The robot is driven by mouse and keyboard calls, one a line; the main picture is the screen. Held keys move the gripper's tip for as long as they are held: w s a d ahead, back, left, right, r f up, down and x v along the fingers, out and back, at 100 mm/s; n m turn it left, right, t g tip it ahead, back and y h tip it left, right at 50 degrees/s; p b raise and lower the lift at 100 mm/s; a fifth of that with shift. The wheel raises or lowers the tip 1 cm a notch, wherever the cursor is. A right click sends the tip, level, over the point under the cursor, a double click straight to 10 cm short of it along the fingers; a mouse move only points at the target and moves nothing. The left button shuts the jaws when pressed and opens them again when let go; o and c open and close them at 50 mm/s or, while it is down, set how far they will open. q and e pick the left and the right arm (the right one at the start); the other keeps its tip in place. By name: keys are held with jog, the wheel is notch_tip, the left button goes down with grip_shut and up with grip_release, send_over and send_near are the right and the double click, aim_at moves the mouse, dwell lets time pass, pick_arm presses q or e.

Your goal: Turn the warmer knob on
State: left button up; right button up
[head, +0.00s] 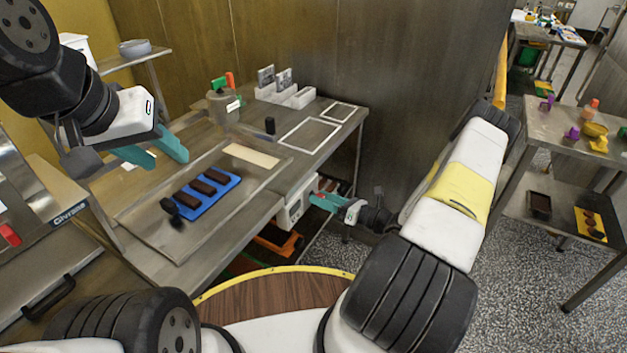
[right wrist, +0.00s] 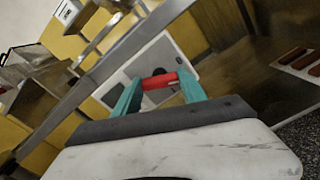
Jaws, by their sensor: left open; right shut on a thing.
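The warmer is a white control box (head: 296,204) at the table's front edge, below the top. In the right wrist view its white panel (right wrist: 183,37) lies ahead, and the red knob (right wrist: 160,80) sits between the teal fingers. My right gripper (head: 323,202) reaches the box from the right and is shut on the red knob; it also shows in the right wrist view (right wrist: 160,92). The fingers hide part of the knob, and I cannot tell its setting. My left gripper (head: 168,158) is open and empty, above the table's left part.
A blue mat (head: 213,199) with dark brown bars lies on the steel table (head: 145,217). A grey pot (head: 223,105), a small black object (head: 270,125), a white holder (head: 287,96) and white frames (head: 310,135) stand or lie further back. A dark wall is behind my right arm.

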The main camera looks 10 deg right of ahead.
jog(key=m, duration=1.2)
jog(key=shift+d+m, duration=0.1)
jog(key=shift+m, duration=0.3)
jog(key=shift+f, duration=0.1)
jog(key=o, duration=1.4)
jog(key=shift+c, duration=0.2)
jog(key=v, duration=0.7)
jog(key=shift+s+d, duration=0.2)
jog(key=shift+d, duration=0.1)
